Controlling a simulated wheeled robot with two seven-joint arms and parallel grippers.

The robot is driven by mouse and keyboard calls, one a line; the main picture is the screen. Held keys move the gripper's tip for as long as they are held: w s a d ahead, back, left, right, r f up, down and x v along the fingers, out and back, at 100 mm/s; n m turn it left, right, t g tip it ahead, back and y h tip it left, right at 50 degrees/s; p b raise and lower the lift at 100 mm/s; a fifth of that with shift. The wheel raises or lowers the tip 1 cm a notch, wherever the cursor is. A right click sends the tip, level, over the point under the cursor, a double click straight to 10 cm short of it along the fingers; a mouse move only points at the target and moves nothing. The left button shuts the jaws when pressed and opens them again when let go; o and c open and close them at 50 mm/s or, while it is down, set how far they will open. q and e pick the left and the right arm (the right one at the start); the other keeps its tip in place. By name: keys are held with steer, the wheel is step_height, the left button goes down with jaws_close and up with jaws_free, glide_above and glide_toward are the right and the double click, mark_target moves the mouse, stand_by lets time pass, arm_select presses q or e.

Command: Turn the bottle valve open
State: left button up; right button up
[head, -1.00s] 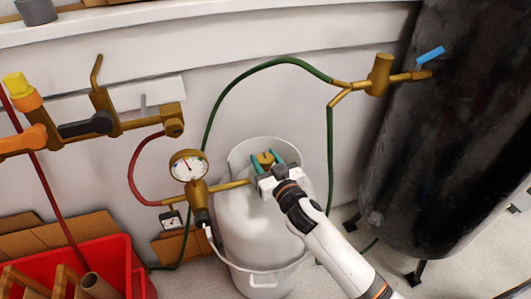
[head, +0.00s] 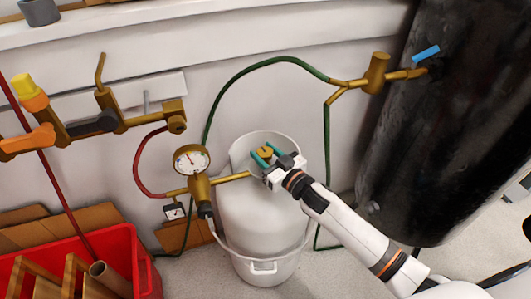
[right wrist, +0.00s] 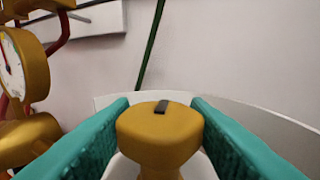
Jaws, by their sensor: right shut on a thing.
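The bottle is a white gas cylinder (head: 258,215) standing upright in the middle of the head view. Its valve is a brass knob (head: 265,153) on top, inside the white collar. The knob fills the middle of the right wrist view (right wrist: 160,135), with a small dark mark on its top. My right gripper (head: 267,154) comes in from the lower right, its two teal fingers on either side of the knob, shut on it. The fingers also flank the knob in the right wrist view. My left gripper is not in view.
A pressure gauge (head: 191,160) and brass fitting stand just left of the bottle. A green hose (head: 245,75) arches behind it to brass pipework. A dark tank (head: 425,130) stands at right. A red crate (head: 120,262) with wooden parts is at lower left.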

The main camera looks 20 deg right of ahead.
steer(key=shift+w+r, duration=0.1)
steer(key=o, duration=1)
steer(key=shift+c, duration=0.2)
steer(key=shift+s+d, duration=0.15)
steer(key=shift+s, duration=0.35)
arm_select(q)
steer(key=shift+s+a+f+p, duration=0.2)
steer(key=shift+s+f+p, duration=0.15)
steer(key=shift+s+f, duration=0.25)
arm_select(e)
steer(key=v, duration=1.1)
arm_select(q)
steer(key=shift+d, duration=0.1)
